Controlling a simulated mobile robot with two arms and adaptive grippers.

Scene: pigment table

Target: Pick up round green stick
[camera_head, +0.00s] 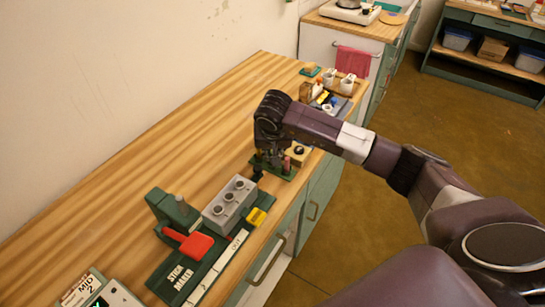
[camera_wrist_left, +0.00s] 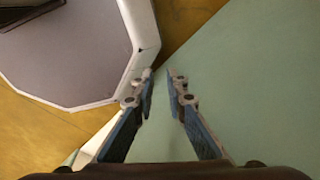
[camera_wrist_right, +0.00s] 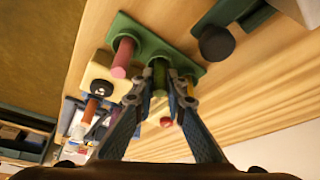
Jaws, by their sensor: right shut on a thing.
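A round green stick (camera_wrist_right: 160,76) stands between the fingertips of my right gripper (camera_wrist_right: 160,85) in the right wrist view. That gripper is shut on it, and the stick's lower end is at the green holder (camera_wrist_right: 186,67). A pinkish-red stick (camera_wrist_right: 123,56) stands in the same holder beside it. In the head view my right arm reaches down over the holder (camera_head: 284,173), hiding most of the sticks. My left gripper (camera_wrist_left: 160,76) is in the left wrist view with its fingertips apart and nothing between them.
The green stick maker (camera_head: 184,277), with a red handle (camera_head: 196,246), and a grey block with round knobs (camera_head: 229,204) stand near the holder. A cream block with a dark round top (camera_wrist_right: 97,86) sits close to my right fingers. The wooden tabletop (camera_head: 150,150) is clear toward the wall.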

